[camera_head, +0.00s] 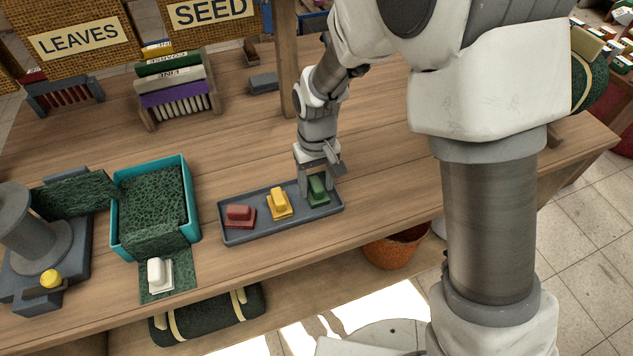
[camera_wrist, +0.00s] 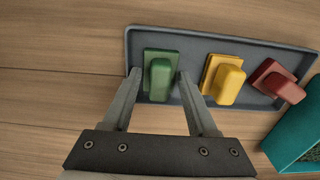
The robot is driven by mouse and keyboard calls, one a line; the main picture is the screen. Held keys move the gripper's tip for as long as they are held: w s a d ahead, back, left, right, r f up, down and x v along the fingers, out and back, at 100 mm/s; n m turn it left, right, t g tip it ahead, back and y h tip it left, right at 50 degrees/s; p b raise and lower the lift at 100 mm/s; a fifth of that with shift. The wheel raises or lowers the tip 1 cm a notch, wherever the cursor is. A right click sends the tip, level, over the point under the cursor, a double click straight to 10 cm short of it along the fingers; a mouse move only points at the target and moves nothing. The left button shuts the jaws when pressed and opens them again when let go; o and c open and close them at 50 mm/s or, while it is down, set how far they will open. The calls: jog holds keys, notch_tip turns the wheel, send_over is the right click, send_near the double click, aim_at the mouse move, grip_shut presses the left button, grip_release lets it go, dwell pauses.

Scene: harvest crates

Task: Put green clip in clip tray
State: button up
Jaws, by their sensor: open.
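The green clip (camera_head: 318,189) sits at the right end of the grey clip tray (camera_head: 236,240), beside the yellow clip (camera_head: 278,204) and the red clip (camera_head: 240,216). My gripper (camera_head: 318,190) is open and comes down over the green clip. In the wrist view the green clip (camera_wrist: 160,75) stands between the fingertips of my gripper (camera_wrist: 160,78), with a small gap visible on the left side. The right fingertip is close to the clip; I cannot tell if it touches. The yellow clip (camera_wrist: 223,80) and red clip (camera_wrist: 273,82) also show there.
A teal crate (camera_head: 195,215) with dark green mesh stands left of the tray, and a white clip (camera_head: 159,274) lies on the mesh in front of it. A reel stand (camera_head: 35,245) is at far left. Card racks (camera_head: 178,90) stand behind.

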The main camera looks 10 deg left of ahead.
aim_at(317, 184)
notch_tip(317, 184, up, 12)
jog(key=p, duration=0.2)
jog(key=s+d+r+m+t, duration=0.1)
jog(key=d+r+m, duration=0.1)
jog(key=d+r, duration=0.5)
jog(key=s+d+r+m+t, duration=0.2)
jog(key=s+d+r, duration=0.1)
jog(key=s+d, duration=0.3)
jog(key=s+d+r+m+t, duration=0.2)
jog(key=s+d+r, duration=0.1)
jog(key=s+d, duration=0.4)
jog(key=d, duration=0.3)
jog(key=shift+r+t, duration=0.3)
jog(key=shift+r, duration=0.05)
notch_tip(317, 184, up, 6)
jog(key=p, duration=0.6)
jog(key=shift+c, duration=0.7)
jog(key=shift+a+f, duration=0.1)
jog(key=shift+f, duration=0.05)
jog(key=shift+a, duration=0.1)
